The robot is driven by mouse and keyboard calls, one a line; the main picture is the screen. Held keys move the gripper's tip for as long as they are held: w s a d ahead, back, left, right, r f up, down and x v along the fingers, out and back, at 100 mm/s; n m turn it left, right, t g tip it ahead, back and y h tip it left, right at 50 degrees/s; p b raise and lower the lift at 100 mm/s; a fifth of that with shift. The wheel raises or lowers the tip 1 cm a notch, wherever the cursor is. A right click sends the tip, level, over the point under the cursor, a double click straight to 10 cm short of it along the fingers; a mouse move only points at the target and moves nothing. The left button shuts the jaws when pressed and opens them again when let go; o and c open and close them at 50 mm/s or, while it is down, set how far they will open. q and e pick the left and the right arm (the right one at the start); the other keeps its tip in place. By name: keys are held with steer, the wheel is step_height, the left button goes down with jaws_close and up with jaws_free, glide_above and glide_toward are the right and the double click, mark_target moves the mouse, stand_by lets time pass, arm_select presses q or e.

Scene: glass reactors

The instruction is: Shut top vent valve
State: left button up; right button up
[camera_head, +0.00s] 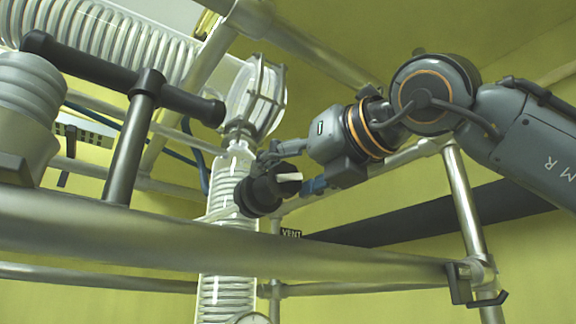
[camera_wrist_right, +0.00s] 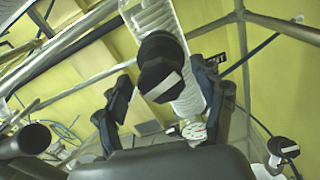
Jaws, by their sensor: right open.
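The top vent valve shows as a black round knob (camera_head: 259,194) with a white pointer bar, on the glass column in the middle of the head view. A small VENT label (camera_head: 291,233) is just below it. In the right wrist view the same knob (camera_wrist_right: 155,50) faces the camera, its white bar slanting. My right gripper (camera_head: 291,170) comes in from the right and is open near the knob's front. In the right wrist view its two fingers (camera_wrist_right: 163,97) are apart, one on each side of the knob. I cannot tell whether they touch it. My left gripper is not in view.
A thick metal rail (camera_head: 150,235) crosses in front, below the knob. A black T-shaped bar (camera_head: 146,85) stands at the left. The glass column (camera_head: 228,285) continues down. The right wrist view shows a gauge (camera_wrist_right: 195,132) and another black knob (camera_wrist_right: 283,147) beyond my gripper.

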steer(key=shift+w+a+f, duration=0.1)
steer(key=shift+w+a, duration=0.05)
steer(key=shift+w, duration=0.05)
steer(key=shift+c, duration=1.3)
steer(key=c, duration=0.7)
steer(key=shift+c, duration=1)
steer(key=m+b, duration=0.2)
steer(key=b, duration=0.1)
steer(key=shift+f, duration=0.2)
steer(key=shift+m+b, duration=0.3)
steer(key=shift+b, duration=0.1)
steer(key=shift+r+m, duration=0.25)
steer(key=shift+m, duration=0.05)
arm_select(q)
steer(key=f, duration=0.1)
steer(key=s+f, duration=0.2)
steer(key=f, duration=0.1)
